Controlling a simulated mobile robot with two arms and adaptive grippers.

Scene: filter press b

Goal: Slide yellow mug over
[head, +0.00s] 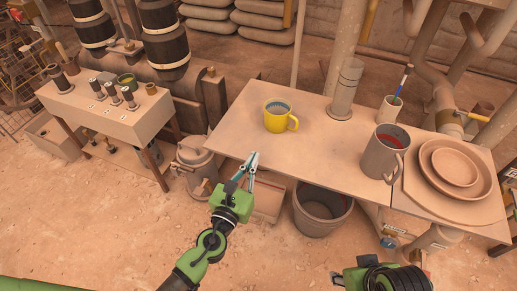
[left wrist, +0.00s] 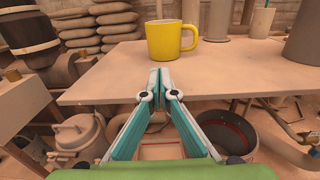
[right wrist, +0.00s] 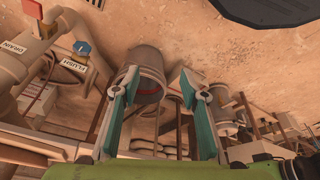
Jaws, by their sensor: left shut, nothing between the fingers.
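The yellow mug (head: 275,120) stands upright on the tan tabletop (head: 235,137), near its left end, with its handle to the right. In the left wrist view the mug (left wrist: 163,43) is straight ahead, beyond the fingertips and apart from them. My left gripper (head: 253,158) is shut and empty at the table's front edge, on the near side of the mug. Its closed fingers also show in the left wrist view (left wrist: 160,85). My right gripper (right wrist: 160,90) has its fingers spread with nothing between them. In the head view my right arm is low at the bottom right, away from the mug.
A large grey mug (head: 381,155), a pen cup (head: 389,109), a grey cylinder (head: 345,88) and stacked bowl and plates (head: 455,168) occupy the table's right half and back. A bucket (head: 322,212) stands below the front edge. The tabletop around the yellow mug is clear.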

